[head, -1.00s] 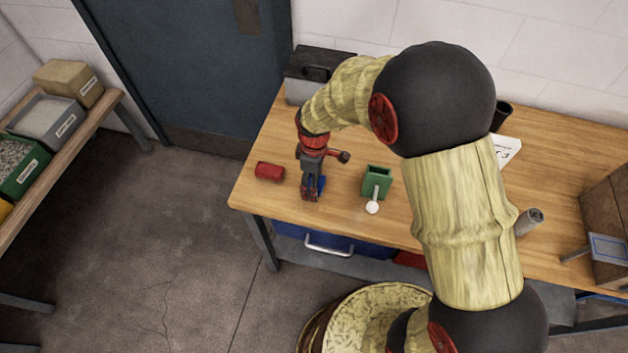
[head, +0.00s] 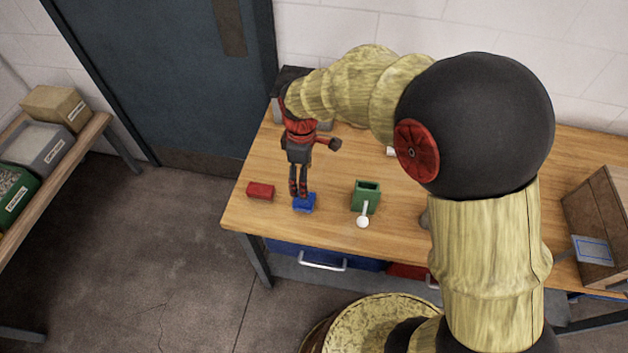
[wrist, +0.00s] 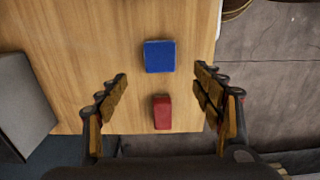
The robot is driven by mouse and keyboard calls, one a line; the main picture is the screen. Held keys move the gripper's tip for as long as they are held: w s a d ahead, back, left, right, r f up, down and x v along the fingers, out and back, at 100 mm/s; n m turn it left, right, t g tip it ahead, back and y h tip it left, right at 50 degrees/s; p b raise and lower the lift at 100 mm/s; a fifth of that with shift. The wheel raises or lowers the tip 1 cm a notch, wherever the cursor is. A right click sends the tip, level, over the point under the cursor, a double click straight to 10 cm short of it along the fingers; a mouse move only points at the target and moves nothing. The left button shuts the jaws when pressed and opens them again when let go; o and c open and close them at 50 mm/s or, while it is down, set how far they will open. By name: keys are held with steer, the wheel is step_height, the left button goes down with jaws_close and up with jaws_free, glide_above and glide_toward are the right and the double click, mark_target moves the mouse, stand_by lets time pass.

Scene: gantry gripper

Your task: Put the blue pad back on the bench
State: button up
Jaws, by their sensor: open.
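The blue pad (head: 304,203) lies flat on the wooden bench (head: 250,215), near its front edge at the left end. It also shows in the wrist view (wrist: 159,56), lying on bare wood. My gripper (head: 298,193) is above the pad in the head view, fingers pointing down.
A red block (head: 260,191) lies just left of the pad. A green holder (head: 366,197) with a white-ended stick stands to the right. A grey box (wrist: 22,105) is at the left in the wrist view.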

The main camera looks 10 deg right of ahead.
steer(key=s+d+r+m+t, duration=0.2)
steer(key=s+d+r+m, duration=0.5)
steer(key=s+r, duration=0.3)
steer(key=s+d+r+m+t, duration=0.3)
steer(key=s+d+r+m, duration=0.4)
steer(key=s+r, duration=0.3)
steer(key=shift+r+t, duration=0.2)
steer(key=shift+t, duration=0.1)
steer(key=shift+d, duration=0.1)
step_height(320, 180, down, 2)
steer(key=b, duration=0.2)
steer(key=shift+f+b, duration=0.25)
steer(key=shift+b, duration=0.05)
